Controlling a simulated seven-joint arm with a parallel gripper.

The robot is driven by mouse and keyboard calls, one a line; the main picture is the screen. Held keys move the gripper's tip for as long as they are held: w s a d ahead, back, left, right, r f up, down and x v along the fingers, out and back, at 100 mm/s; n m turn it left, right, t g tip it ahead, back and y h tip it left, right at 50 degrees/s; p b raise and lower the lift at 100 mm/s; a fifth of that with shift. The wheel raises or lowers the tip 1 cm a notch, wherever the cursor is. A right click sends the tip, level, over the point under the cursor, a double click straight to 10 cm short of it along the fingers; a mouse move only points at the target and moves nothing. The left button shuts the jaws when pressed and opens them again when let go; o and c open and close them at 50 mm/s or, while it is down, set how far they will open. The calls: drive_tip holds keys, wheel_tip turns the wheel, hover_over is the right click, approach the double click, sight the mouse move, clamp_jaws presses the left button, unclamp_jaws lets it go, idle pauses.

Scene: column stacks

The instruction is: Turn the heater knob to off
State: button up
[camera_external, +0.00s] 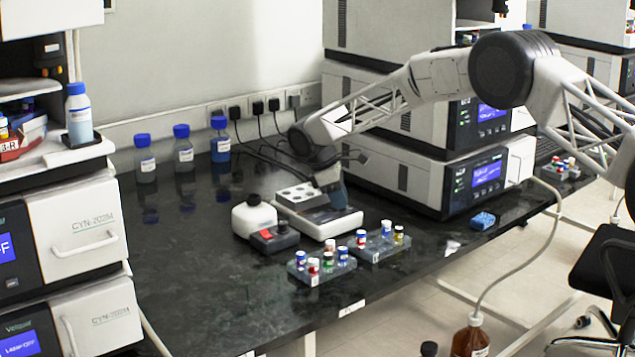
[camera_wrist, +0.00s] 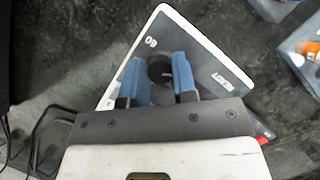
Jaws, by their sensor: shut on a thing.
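The heater (camera_external: 318,229) is a low white unit with a dark sloped front panel, on the black bench in the external view. Its panel (camera_wrist: 208,52) fills the middle of the wrist view, with white markings including "60". The round black knob (camera_wrist: 160,68) sits between the blue fingers of my gripper (camera_wrist: 157,77), which is shut on it. In the external view my gripper (camera_external: 338,196) points down onto the front panel and hides the knob. I cannot read the knob's setting.
Vial racks (camera_external: 322,266) (camera_external: 381,243) stand right in front of the heater. Stacked instruments (camera_external: 440,180) stand to the right. The bench's front left is clear.

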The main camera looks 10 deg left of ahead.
drive_tip(key=o, duration=0.9)
drive_tip(key=shift+o, duration=0.2)
drive_tip(key=shift+r, duration=0.1)
drive_tip(key=v, duration=0.7)
drive_tip(key=shift+a+r, duration=0.2)
drive_tip(key=shift+r, duration=0.05)
